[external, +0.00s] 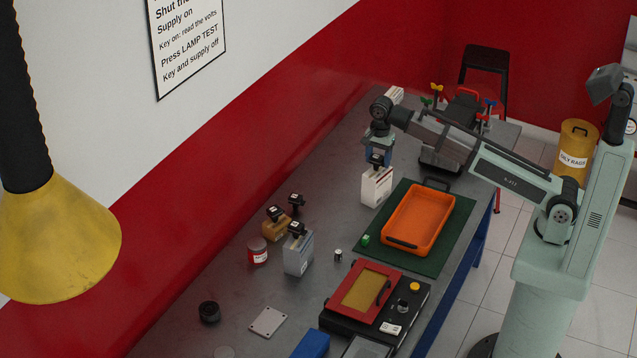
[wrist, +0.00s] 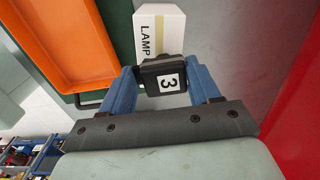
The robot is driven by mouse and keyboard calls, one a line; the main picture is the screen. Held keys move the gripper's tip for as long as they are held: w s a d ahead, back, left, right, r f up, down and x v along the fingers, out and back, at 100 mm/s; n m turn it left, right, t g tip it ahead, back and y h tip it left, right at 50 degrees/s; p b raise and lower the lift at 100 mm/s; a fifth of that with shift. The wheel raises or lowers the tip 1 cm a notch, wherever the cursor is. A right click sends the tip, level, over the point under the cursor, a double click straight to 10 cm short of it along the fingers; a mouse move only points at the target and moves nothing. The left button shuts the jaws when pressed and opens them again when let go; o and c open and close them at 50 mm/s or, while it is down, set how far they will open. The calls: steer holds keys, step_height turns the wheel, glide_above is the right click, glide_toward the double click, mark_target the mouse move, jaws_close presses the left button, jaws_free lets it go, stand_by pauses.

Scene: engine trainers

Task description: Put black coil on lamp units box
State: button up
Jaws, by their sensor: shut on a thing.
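My gripper (external: 378,160) points down over the white lamp units box (external: 377,188), which stands on the bench left of the green mat. In the wrist view, the blue fingers (wrist: 166,88) are shut on a black coil (wrist: 164,76) with a white label marked 3. The box shows just beyond the coil, with "LAMP" on its face (wrist: 157,32). The coil is at the box's top; I cannot tell whether it rests on it. In the external view the fingers mostly hide the coil.
An orange tray (external: 419,217) lies on a green mat (external: 452,250). Tan (external: 276,227) and grey (external: 299,258) boxes with black-topped parts stand nearer the camera, by a red jar (external: 257,251). A red-framed panel (external: 368,290) lies in front. The red-and-white wall runs along the left.

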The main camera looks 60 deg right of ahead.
mark_target(378, 157)
steer(key=shift+f, duration=0.1)
steer(key=o, duration=1.2)
steer(key=shift+c, duration=0.2)
step_height(378, 157, up, 12)
